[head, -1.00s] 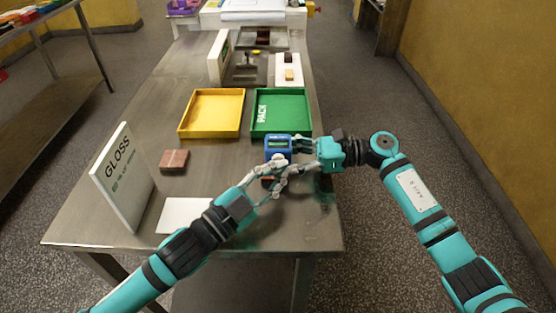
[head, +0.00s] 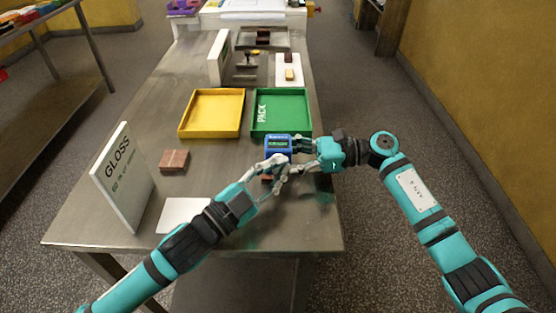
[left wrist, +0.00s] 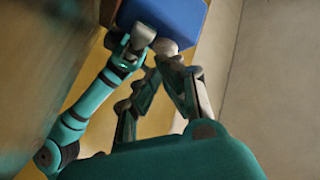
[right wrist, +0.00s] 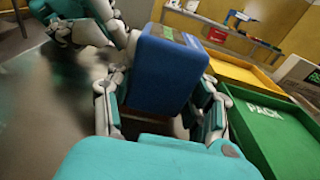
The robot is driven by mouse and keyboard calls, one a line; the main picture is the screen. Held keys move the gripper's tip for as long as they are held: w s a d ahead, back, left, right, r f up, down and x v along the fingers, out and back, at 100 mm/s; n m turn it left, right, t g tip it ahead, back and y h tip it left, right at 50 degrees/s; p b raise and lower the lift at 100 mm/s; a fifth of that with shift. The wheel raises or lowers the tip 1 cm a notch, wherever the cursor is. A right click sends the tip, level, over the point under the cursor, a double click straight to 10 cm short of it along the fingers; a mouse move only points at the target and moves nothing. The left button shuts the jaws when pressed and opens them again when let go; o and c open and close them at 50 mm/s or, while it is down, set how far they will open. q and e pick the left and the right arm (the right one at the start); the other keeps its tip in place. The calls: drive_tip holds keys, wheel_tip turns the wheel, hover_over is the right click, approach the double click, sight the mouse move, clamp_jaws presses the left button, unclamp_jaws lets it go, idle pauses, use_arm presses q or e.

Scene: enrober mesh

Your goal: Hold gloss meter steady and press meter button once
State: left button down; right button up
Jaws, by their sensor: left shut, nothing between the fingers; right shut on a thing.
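The gloss meter (head: 278,146) is a blue box with a greenish display on its upper face. My right gripper (head: 297,146) is shut on it from the right; the right wrist view shows the meter (right wrist: 160,75) between its two fingers. My left gripper (head: 276,162) is shut and empty, with its fingertips at the near side of the meter. In the left wrist view its fingertips (left wrist: 158,46) are close against the blue body (left wrist: 172,14); I cannot tell whether they touch. The button cannot be made out.
A brown piece (head: 267,180) lies partly hidden under my left fingers. A brown block (head: 174,160), a white card (head: 183,214) and a GLOSS sign (head: 122,180) are to the left. Yellow (head: 211,92) and green PACK trays (head: 281,92) are behind the meter.

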use_arm(q)
drive_tip(key=shift+w, duration=0.1)
idle(0.3)
drive_tip(key=shift+s, duration=0.85)
drive_tip(key=shift+s, duration=0.1)
drive_tip(key=shift+s, duration=2.45)
use_arm(e)
drive_tip(key=o, duration=1)
drive_tip(key=shift+c, duration=0.2)
drive_tip(key=shift+d, duration=0.1)
